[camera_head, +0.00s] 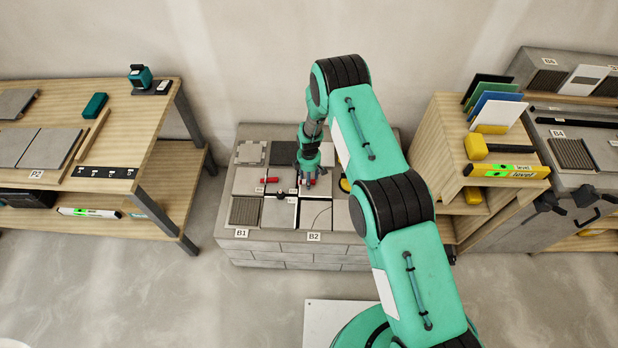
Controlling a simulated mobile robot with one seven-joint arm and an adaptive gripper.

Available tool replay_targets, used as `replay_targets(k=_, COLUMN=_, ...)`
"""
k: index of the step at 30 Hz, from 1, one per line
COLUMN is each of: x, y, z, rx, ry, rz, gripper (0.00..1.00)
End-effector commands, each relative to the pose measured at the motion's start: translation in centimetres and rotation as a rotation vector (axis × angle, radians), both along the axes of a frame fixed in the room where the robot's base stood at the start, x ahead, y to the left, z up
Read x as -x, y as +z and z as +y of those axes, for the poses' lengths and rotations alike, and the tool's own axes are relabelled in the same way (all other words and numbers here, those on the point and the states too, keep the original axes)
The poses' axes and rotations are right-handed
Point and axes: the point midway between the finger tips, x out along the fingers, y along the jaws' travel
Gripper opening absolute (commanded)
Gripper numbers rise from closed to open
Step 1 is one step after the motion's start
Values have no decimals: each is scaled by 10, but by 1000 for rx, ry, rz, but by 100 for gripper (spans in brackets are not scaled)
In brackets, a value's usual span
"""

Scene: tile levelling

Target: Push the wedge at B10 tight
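My gripper (308,183) points down over the tiled block (300,252), near the middle of its top. Its fingers are too small to tell whether they are open or shut. A small red piece (269,180), possibly a wedge, lies on the tiles just left of my gripper. Small marks, perhaps tags, show near it, but I cannot read B10 on any of them. What lies directly under my gripper is hidden. My arm hides the right part of the block.
A wooden table (150,112) with tiles and tools stands left. At right are a wooden cabinet (450,140) with a yellow level (506,171) and a grey bench (570,130). A yellow round thing (345,185) shows beside my arm. Floor is clear between block and table.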

Motion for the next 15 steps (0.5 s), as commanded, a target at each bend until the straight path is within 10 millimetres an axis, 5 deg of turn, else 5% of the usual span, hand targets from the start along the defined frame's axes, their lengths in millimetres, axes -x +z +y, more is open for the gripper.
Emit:
replay_targets(k=5, x=0, y=0, z=0, rx=0, ry=0, rz=0, gripper=49)
replay_targets(k=12, x=0, y=0, z=0, rx=0, ry=0, rz=1, gripper=2)
replay_targets(k=15, x=0, y=0, z=0, rx=0, ry=0, rz=1, gripper=1)
